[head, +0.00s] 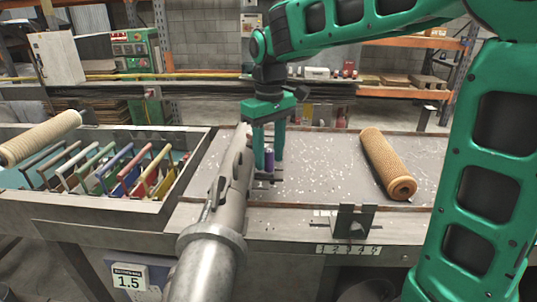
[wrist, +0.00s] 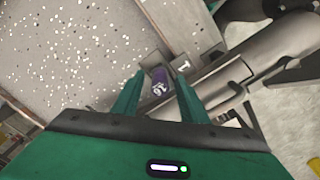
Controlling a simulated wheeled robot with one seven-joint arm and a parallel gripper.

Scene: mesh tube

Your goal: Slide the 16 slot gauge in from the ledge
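In the wrist view my gripper (wrist: 160,76) is open, with a gap between fingers and gauge. The gauge seems to sit on a narrow dark ledge (head: 264,183) along the tube; its lower end is hard to make out. A long grey tube (head: 232,165) with slots runs just left of my gripper.
A tan mesh roll (head: 387,163) lies on the grey bench right of my gripper. A dark bracket (head: 353,221) stands on the bench's front edge. A bin (head: 150,207) with several coloured frames is at left. White flecks cover the bench top (head: 325,160).

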